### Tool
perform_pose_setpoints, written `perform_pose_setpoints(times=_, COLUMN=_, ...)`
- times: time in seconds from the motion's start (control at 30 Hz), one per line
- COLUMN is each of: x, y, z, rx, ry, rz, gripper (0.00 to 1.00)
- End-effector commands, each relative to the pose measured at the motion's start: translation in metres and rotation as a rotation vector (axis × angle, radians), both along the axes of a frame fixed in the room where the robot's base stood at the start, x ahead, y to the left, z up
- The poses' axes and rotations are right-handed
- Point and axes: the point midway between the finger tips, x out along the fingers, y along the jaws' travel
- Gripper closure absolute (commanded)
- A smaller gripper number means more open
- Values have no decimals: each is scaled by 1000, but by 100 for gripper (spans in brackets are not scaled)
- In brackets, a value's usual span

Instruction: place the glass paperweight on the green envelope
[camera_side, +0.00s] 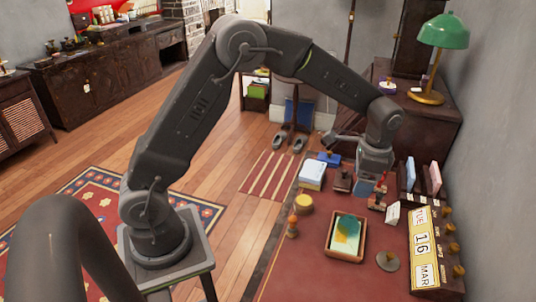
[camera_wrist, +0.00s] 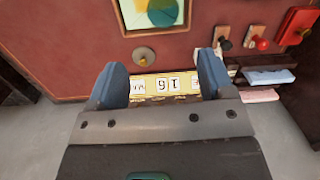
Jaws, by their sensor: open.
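My gripper (camera_side: 374,178) hangs over the far part of the red-topped desk. In the wrist view its two blue fingers (camera_wrist: 160,65) are wide apart with nothing held between them. I cannot surely pick out a glass paperweight. A round greyish piece with a brass-coloured middle (camera_side: 388,261) lies on the desk near the calendar, and it also shows in the wrist view (camera_wrist: 143,56). I cannot make out a green envelope.
A yellow calendar (camera_side: 424,248) lies along the wall side. The near desk top is bare.

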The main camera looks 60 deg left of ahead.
Motion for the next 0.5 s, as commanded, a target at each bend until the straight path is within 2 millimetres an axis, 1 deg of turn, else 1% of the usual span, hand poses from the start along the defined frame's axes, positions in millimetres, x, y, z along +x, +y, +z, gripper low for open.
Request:
perform_pose_setpoints(times=0.03, x=-12, y=3, z=25, rx=-7, ry=-40, rz=38, gripper=25)
perform_pose_setpoints(times=0.1, x=-31, y=6, z=52, rx=-19, ry=-89, rz=95, gripper=25)
perform_pose_setpoints(times=0.17, x=-49, y=8, z=73, rx=-30, ry=-129, rz=145, gripper=25)
perform_pose_setpoints(times=0.2, x=-61, y=10, z=85, rx=-38, ry=-155, rz=178, gripper=25)
perform_pose_setpoints(times=0.27, x=-81, y=13, z=102, rx=-53, ry=-197, rz=227, gripper=25)
perform_pose_setpoints(times=0.33, x=-104, y=15, z=119, rx=-70, ry=-243, rz=285, gripper=25)
perform_pose_setpoints(times=0.4, x=-129, y=17, z=132, rx=-89, ry=-289, rz=340, gripper=25)
perform_pose_setpoints(times=0.47, x=-150, y=19, z=140, rx=-108, ry=-329, rz=388, gripper=25)
perform_pose_setpoints(times=0.5, x=-164, y=20, z=144, rx=-121, ry=-354, rz=420, gripper=25)
